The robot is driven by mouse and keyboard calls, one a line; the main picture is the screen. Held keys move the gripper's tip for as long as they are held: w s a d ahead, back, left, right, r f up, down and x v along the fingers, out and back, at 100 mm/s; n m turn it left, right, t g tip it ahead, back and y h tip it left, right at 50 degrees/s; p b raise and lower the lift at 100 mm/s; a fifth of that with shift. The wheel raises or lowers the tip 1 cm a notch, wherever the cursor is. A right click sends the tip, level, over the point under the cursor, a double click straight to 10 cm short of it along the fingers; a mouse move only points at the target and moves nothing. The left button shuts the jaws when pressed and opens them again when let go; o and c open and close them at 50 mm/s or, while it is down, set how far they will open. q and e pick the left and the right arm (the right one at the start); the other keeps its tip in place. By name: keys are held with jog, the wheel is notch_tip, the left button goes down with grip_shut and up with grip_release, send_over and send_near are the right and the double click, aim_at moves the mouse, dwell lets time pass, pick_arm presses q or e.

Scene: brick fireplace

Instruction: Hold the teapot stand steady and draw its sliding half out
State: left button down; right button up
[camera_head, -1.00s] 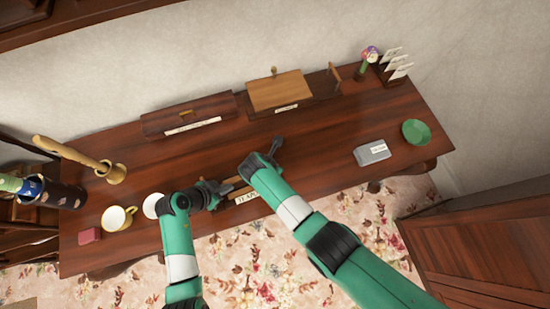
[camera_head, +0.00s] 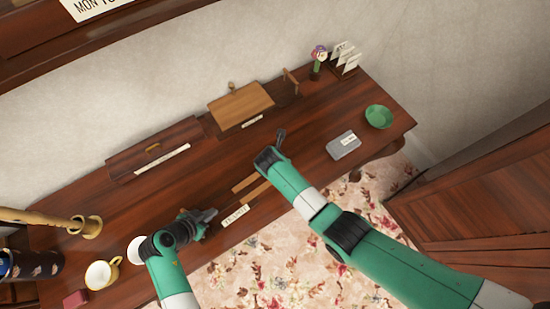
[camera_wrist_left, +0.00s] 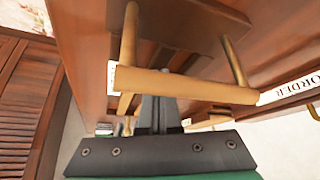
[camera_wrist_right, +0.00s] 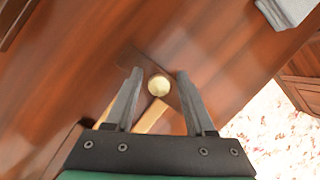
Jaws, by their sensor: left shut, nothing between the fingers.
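The teapot stand lies near the front of the desk, with pale wooden slats (camera_head: 252,186) and a white label (camera_head: 235,216); the lettering is partly legible. My left gripper (camera_head: 213,212) is at the stand's left end. In the left wrist view its fingers (camera_wrist_left: 159,103) are shut and empty, just behind a pale crossbar (camera_wrist_left: 185,86) on two posts. My right gripper (camera_head: 279,142) is at the stand's right end. In the right wrist view its fingers (camera_wrist_right: 159,75) are open, one on each side of a round cream knob (camera_wrist_right: 158,85). Contact with the knob cannot be told.
Behind stand a dark box (camera_head: 155,150) and a box with a lighter lid (camera_head: 240,104). A grey labelled box (camera_head: 343,145) and green bowl (camera_head: 378,116) are at right. A yellow cup (camera_head: 101,274) and white round item (camera_head: 138,250) are at left.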

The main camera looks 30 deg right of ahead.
pick_arm(q)
jog(key=shift+s+f, duration=0.15)
jog(key=shift+f, duration=0.15)
pick_arm(e)
jog(key=shift+a, duration=0.1)
jog(key=v, duration=1.2)
pick_arm(q)
notch_tip(320, 180, up, 2)
jog(key=p, duration=0.3)
jog(key=shift+r, duration=0.2)
notch_tip(320, 180, up, 4)
jog(key=p, duration=0.5)
jog(key=shift+r, duration=0.1)
pick_arm(e)
notch_tip(320, 180, up, 8)
jog(key=shift+r, duration=0.1)
